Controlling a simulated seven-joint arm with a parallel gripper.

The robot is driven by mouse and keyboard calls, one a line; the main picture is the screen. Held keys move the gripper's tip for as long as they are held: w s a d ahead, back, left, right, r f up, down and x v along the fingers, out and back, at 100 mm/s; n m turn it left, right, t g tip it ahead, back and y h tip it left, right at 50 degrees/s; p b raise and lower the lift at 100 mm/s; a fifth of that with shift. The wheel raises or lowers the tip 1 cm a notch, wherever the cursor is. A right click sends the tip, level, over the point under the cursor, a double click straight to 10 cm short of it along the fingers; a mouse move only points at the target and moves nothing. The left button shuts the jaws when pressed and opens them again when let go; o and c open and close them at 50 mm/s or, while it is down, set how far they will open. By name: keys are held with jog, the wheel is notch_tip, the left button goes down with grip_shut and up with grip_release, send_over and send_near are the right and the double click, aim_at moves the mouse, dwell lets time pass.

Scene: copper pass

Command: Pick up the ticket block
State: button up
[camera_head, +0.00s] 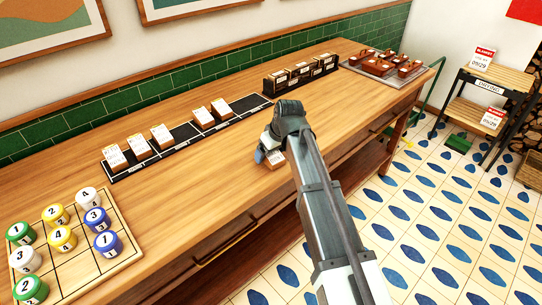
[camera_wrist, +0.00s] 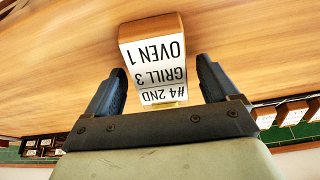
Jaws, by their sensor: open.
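The ticket block (camera_wrist: 152,36) is a wooden block with a white label reading "#4 2ND GRILL 3 OVEN 1", upside down in the wrist view. It is on the wooden counter. My gripper (camera_wrist: 161,88) is open, with one dark finger on each side of the block's labelled face and a visible gap on both sides. In the head view my gripper (camera_head: 268,153) is low over the counter's front edge, and the ticket block (camera_head: 275,162) shows only partly beneath it. The rest is hidden by my arm.
A black rack (camera_head: 170,151) with several ticketed blocks runs along the counter's back. A dark box (camera_head: 300,75) and a tray of wooden pieces (camera_head: 352,68) stand farther right. A board of numbered coloured cylinders (camera_head: 117,232) is at the left. The counter (camera_head: 190,190) is clear between them.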

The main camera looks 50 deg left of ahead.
jog(key=c, duration=1.1)
jog(key=shift+r, duration=0.1)
